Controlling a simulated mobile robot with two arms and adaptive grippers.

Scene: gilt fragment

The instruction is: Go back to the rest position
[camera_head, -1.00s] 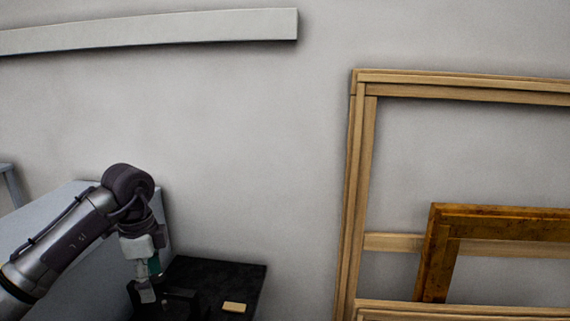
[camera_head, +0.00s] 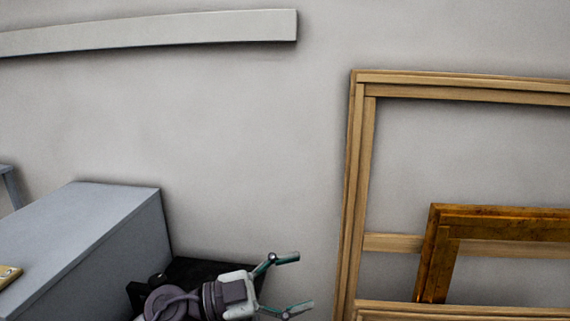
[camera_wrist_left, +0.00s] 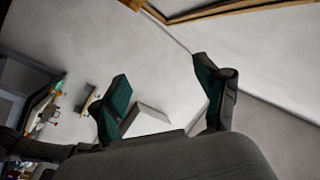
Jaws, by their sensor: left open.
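My left gripper (camera_head: 292,284) is at the bottom middle of the head view, its two fingers spread wide and pointing right, with nothing between them. It is in front of the black surface (camera_head: 205,268) and covers much of it. In the left wrist view the two fingers of the left gripper (camera_wrist_left: 165,90) stand apart and empty, with bare floor or wall beyond. My right gripper is not in view.
A grey box-like cabinet (camera_head: 90,225) stands at the lower left with a small wooden piece (camera_head: 8,274) at its left. Wooden frames (camera_head: 356,190) and a gilt frame (camera_head: 433,250) lean at the right. The wall between is bare.

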